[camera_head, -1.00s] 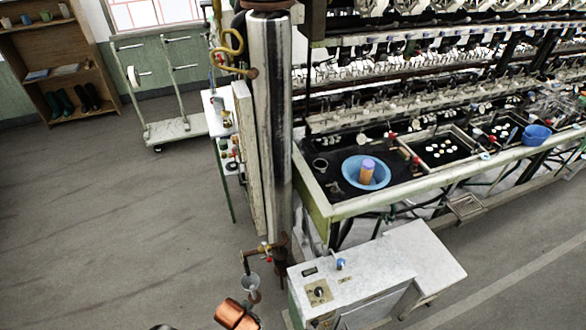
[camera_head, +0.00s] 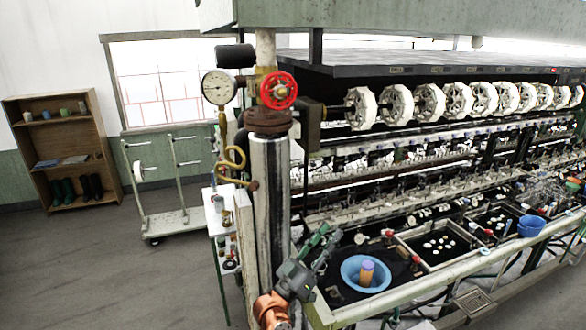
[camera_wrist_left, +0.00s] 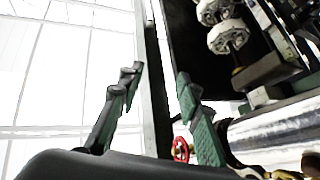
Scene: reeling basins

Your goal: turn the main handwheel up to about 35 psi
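The main handwheel is a red spoked wheel (camera_head: 278,90) on top of the thick upright metal pipe. In the left wrist view the red wheel (camera_wrist_left: 181,149) shows small, partly hidden behind a finger. A round white-faced pressure gauge (camera_head: 218,87) stands just left of the wheel; its needle is too small to read. My left gripper (camera_head: 328,241) is in front of the pipe's right side, well below the wheel and apart from it. In the left wrist view its two green-padded fingers (camera_wrist_left: 158,82) are spread, with nothing between them. My right gripper is not in view.
The pipe (camera_head: 270,185) and a curled brass tube (camera_head: 234,160) stand below the wheel. A dark pipe fitting (camera_head: 308,122) juts out right of the wheel, towards the reels. The basin table with a blue bowl (camera_head: 350,275) is to the right. Open floor lies left.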

